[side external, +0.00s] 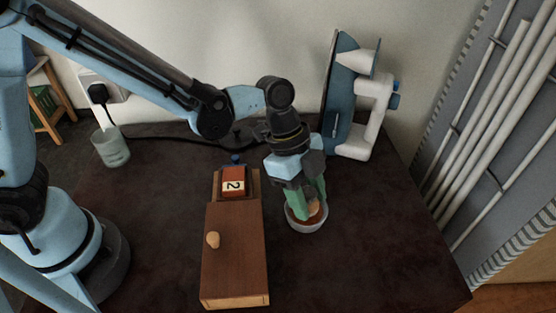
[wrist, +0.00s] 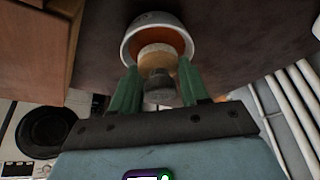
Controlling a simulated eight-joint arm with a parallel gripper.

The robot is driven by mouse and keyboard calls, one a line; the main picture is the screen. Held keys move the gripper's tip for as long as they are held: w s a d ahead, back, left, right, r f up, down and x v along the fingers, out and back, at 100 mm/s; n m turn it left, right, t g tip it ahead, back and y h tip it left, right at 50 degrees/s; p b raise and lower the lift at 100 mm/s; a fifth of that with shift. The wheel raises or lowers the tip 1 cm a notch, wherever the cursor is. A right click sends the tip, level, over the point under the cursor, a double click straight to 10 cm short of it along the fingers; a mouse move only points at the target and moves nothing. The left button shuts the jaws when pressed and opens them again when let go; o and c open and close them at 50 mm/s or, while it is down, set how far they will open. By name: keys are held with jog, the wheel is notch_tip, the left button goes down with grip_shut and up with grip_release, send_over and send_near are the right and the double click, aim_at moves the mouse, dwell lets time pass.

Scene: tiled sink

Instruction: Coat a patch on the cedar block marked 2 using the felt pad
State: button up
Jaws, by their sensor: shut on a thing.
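The cedar block marked 2 (side external: 234,183) is reddish with a white label. It sits at the far end of a long brown wooden box (side external: 233,265) with a knob on top. My gripper (side external: 308,203) points down, right of the block, with its green fingers over a small pale bowl (side external: 309,229). In the wrist view my gripper (wrist: 158,75) is shut on the grey handle of the felt pad (wrist: 157,57), whose round tan end is at the bowl (wrist: 127,46). The bowl holds something orange-brown. Whether the pad touches it I cannot tell.
A blue and white appliance (side external: 347,100) stands upright behind and right of my gripper. A translucent cup (side external: 111,148) stands at the back left. White pipes (side external: 490,100) run along the right wall. The dark table (side external: 350,265) is clear at the front right.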

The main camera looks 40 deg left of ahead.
aim_at(308, 191)
jog(key=shift+f, duration=0.6)
dwell(1.3)
jog(key=shift+r, duration=3.55)
